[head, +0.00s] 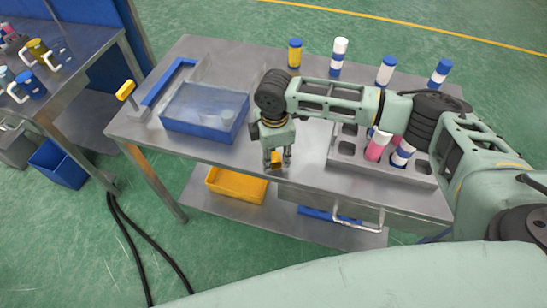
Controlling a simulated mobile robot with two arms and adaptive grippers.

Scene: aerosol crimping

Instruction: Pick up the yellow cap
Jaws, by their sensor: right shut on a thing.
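My right gripper (278,161) points down near the front edge of the table, in the middle of the head view. It is shut on the small yellow cap (276,158), which shows between its fingers. The fingers hide part of the cap. Whether the cap touches the tabletop cannot be told. My left gripper is not in view.
A blue bin (196,132) stands left of my right gripper. A grey rack (345,150) with pink and blue-white cans is to its right, partly under my arm. Several cans, including a yellow one with a blue top (294,54), stand along the back.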

